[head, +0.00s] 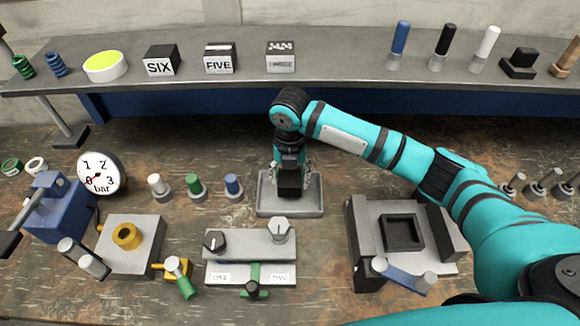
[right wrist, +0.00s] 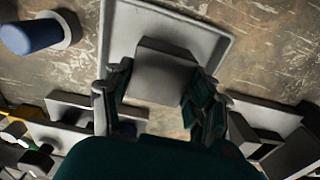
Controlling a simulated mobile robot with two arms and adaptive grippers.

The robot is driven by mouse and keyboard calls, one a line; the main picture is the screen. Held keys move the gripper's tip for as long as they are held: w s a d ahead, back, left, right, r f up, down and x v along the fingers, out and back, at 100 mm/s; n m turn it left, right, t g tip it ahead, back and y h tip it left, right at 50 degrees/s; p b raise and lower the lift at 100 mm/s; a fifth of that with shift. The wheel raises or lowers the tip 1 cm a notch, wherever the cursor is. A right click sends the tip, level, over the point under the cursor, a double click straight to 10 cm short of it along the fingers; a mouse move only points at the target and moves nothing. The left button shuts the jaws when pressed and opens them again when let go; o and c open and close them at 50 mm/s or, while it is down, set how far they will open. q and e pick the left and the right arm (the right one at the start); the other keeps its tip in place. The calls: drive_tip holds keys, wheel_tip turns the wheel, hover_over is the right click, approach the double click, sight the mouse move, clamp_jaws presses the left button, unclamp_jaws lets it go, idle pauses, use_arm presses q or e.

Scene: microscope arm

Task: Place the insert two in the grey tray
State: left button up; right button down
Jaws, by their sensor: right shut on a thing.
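My right gripper (head: 290,168) comes down over the grey tray (head: 265,205) and is shut on a dark block, the insert (head: 290,187). In the right wrist view the insert (right wrist: 165,72) sits between the two fingers, over the tray (right wrist: 122,28), whose pale rim shows around it. The insert's label is not readable in either view. I cannot tell whether its underside touches the tray floor. My left gripper is not in view.
Blocks marked SIX (head: 161,62) and FIVE (head: 220,60), and another block (head: 281,58), stand on the back shelf. A grey fixture with a square recess (head: 403,232) is right of the tray. A label stand (head: 250,250) is in front, and capped pegs (head: 195,187) are left.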

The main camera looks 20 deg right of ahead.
sight(290, 177)
wheel_tip(290, 177, down, 3)
drive_tip(key=shift+r+p, duration=0.15)
drive_tip(key=shift+p, duration=0.2)
drive_tip(key=shift+f, duration=0.4)
drive_tip(key=shift+c, duration=2.2)
unclamp_jaws()
drive_tip(key=shift+s+f, duration=0.1)
drive_tip(key=shift+f, duration=0.1)
wheel_tip(290, 177, up, 11)
drive_tip(key=b, duration=0.2)
drive_tip(key=shift+b, duration=0.3)
drive_tip(key=shift+r, duration=0.65)
